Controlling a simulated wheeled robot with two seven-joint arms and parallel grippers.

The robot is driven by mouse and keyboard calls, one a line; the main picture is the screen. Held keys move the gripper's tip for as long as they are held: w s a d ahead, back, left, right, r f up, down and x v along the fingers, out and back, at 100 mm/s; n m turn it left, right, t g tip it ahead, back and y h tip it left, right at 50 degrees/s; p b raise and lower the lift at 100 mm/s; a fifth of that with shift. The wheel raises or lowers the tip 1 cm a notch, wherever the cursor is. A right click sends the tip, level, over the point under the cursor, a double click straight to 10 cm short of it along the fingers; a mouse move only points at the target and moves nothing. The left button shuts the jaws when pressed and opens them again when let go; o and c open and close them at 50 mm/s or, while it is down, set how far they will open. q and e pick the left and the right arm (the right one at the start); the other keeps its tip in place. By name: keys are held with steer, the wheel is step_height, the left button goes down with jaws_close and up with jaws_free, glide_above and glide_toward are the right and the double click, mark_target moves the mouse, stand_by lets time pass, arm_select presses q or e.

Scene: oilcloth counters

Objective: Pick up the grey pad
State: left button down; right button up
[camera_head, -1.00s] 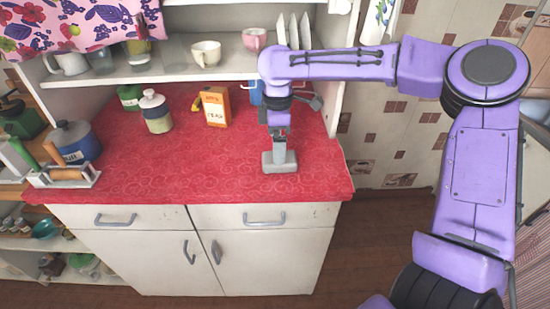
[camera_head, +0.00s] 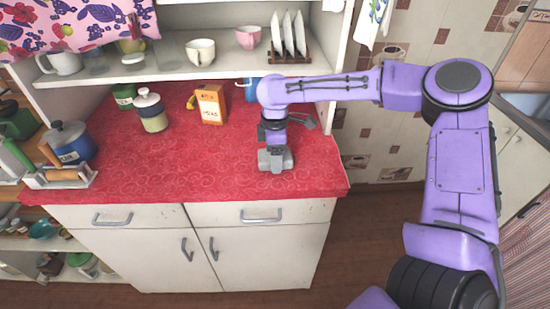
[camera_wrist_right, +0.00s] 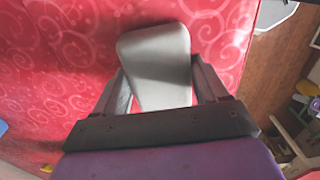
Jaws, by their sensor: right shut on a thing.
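The grey pad (camera_wrist_right: 160,62) lies between the two fingers of my right gripper (camera_wrist_right: 163,85) in the right wrist view. In the head view the pad (camera_head: 284,165) is at the front right of the red counter, partly hidden by the right gripper (camera_head: 275,152). The right gripper points down over the pad and is shut on it. I cannot tell whether the pad is clear of the cloth. My left gripper is not in view.
The red oilcloth counter (camera_head: 180,175) is clear left of the pad. An orange box (camera_head: 211,105), a lidded jar (camera_head: 151,110) and a blue mug (camera_head: 249,90) stand behind. A dark blue pot (camera_head: 72,143) is at left. The counter's front edge is close to the pad.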

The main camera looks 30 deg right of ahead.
steer(key=shift+r, duration=0.1)
steer(key=shift+r, duration=0.3)
steer(key=r, duration=0.2)
steer(key=r+b, duration=0.1)
steer(key=shift+s+r, duration=0.1)
steer(key=shift+s, duration=0.15)
steer(key=s+a+r+p, duration=0.1)
steer(key=s+a+r, duration=0.3)
steer(key=s+r, duration=0.5)
steer(key=s, duration=0.4)
steer(key=shift+a, duration=0.2)
